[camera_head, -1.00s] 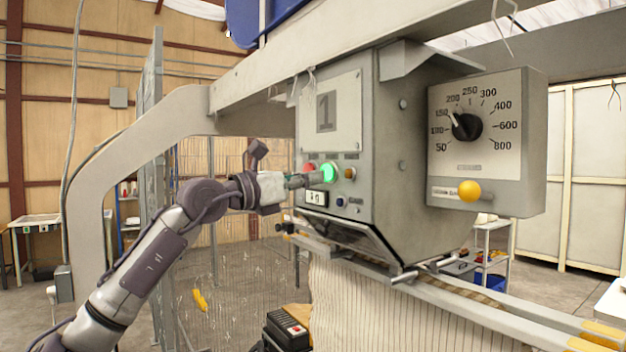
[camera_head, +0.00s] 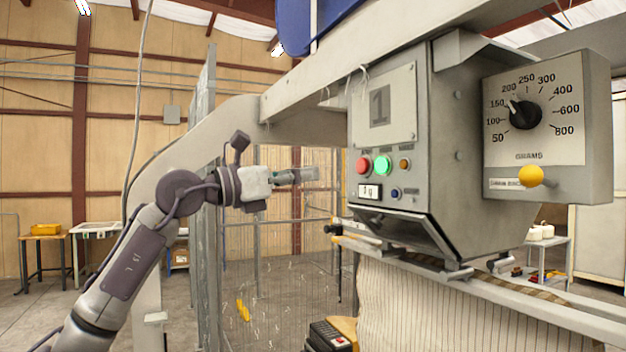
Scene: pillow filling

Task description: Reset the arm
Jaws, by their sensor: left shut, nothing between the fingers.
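My left arm rises from the lower left, and its left gripper (camera_head: 312,174) points right, shut and empty. It is apart from the machine's control panel, to the left of its buttons. The panel has a red button (camera_head: 363,166), a lit green button (camera_head: 382,165), a small amber button (camera_head: 404,164) and a blue knob (camera_head: 395,194). My right gripper is not in view.
The filling machine (camera_head: 455,150) carries a grams dial (camera_head: 527,115) and a yellow knob (camera_head: 531,176). A striped pillow cover (camera_head: 400,310) hangs below it. A mesh fence (camera_head: 205,200) stands behind my arm. Free room lies between gripper and panel.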

